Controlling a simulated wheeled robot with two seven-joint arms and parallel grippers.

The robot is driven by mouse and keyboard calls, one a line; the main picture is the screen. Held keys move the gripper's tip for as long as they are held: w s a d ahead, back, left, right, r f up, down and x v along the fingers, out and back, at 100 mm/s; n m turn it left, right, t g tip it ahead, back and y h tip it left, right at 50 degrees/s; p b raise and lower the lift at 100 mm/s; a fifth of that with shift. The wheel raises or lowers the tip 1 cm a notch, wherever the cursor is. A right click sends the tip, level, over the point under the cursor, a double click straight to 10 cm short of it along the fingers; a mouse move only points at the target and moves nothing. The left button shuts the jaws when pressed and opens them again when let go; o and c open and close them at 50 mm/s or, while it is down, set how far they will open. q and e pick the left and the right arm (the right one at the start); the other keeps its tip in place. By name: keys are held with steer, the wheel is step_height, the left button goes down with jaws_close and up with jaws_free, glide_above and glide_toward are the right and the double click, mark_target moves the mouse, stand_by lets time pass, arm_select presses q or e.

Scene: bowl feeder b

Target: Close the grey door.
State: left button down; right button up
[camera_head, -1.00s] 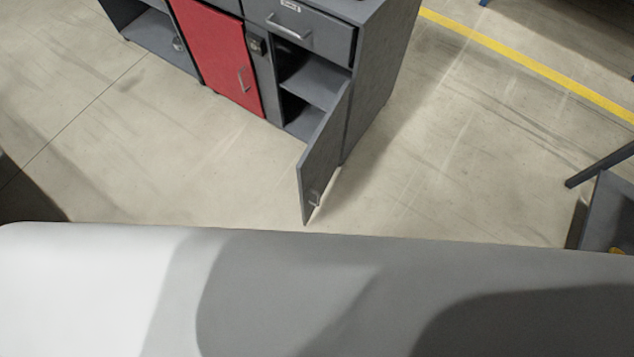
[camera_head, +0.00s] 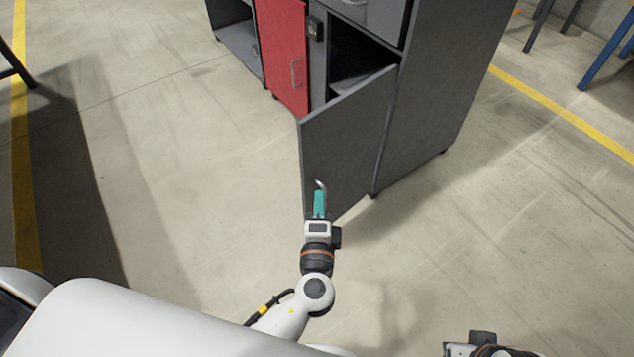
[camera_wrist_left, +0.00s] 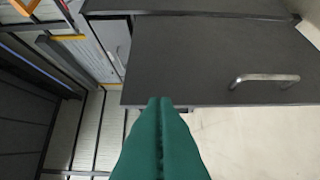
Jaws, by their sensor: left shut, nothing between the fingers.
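The grey door (camera_head: 345,145) of the cabinet stands open in the head view, swung out toward me on the cabinet's right side. A dark opening shows behind it. Its metal handle (camera_wrist_left: 264,79) shows at the right of the left wrist view. My left gripper (camera_head: 319,192), with teal fingers, is shut and empty at the door's lower free end, close to the handle. In the left wrist view its fingertips (camera_wrist_left: 159,101) overlap the door's edge; I cannot tell if they touch it. Part of my right arm shows at the bottom of the head view; its fingers are not visible.
A red door (camera_head: 283,55) on the same cabinet (camera_head: 440,90) is shut, left of the opening. An open shelf bay (camera_head: 240,40) is further left. The floor left and right of the door is clear. Blue and grey legs stand at the upper right.

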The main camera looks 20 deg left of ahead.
arm_select(q)
glide_toward(309, 143)
steer(key=w+d, duration=0.2)
steer(key=w, duration=0.1)
steer(key=w+a, duration=0.2)
steer(key=shift+w+a+p, duration=0.25)
steer(key=shift+a+p, duration=0.05)
steer(key=shift+w+a+f, duration=0.1)
steer(key=shift+w+a, duration=0.1)
steer(key=shift+a, duration=0.2)
steer(key=shift+a, duration=0.1)
